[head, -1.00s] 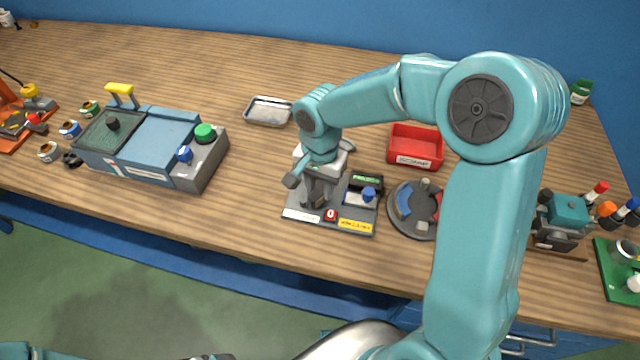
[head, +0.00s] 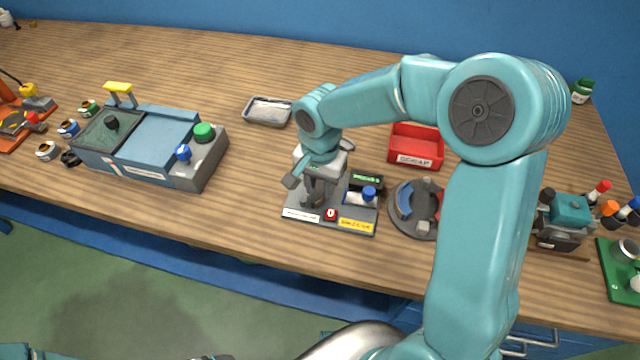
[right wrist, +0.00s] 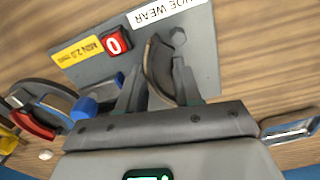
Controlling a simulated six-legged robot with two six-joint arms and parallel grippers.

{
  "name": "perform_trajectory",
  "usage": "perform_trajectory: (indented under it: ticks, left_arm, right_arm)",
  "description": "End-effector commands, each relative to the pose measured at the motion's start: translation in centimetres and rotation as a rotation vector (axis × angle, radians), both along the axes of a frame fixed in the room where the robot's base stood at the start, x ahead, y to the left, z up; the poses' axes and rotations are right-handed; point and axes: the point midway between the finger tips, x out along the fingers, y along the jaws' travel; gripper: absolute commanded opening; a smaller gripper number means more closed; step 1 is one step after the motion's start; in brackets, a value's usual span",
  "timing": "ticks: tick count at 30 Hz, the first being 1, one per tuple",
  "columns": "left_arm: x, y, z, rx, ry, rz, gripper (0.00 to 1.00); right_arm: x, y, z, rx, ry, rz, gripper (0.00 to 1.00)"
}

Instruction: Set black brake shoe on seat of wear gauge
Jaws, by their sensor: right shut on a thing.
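The wear gauge (head: 294,210) is a grey plate on the bench with a white label, a yellow label, a red "0" button and a small display. It also fills the upper part of the right wrist view (right wrist: 204,60). My right gripper (head: 313,198) is over its left part, pointing down. In the right wrist view its fingers (right wrist: 160,88) are shut on the dark, curved black brake shoe (right wrist: 158,62). The shoe is over the plate beside a grey bolt-like knob. I cannot tell whether it touches the seat, which is hidden. My left gripper is not in view.
Right of the gauge is a round grey plate (head: 422,229) with blue and red shoes. A red bin (head: 416,160) stands behind it. A metal tray (head: 268,122) lies behind left, and a blue-grey machine (head: 160,145) stands farther left. Bare bench separates the machine and gauge.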

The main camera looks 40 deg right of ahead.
Motion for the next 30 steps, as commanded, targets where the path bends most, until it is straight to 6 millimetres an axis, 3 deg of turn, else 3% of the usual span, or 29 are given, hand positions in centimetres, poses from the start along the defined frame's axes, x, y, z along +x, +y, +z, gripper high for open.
perform_trajectory:
  ticks: [26,27,29,30]
  left_arm:
    - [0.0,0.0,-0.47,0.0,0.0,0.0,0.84]
    - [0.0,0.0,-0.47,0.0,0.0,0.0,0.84]
    - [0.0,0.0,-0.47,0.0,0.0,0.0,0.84]
    - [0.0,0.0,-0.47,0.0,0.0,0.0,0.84]
  right_arm:
    - [0.03,-0.01,-0.22,0.0,-0.001,0.0,0.0]
    - [0.03,-0.01,-0.22,0.0,-0.001,0.0,0.4]
    - [0.02,-0.01,-0.22,0.0,-0.001,0.0,0.6]
    - [0.02,-0.01,-0.22,0.0,-0.001,0.0,0.64]
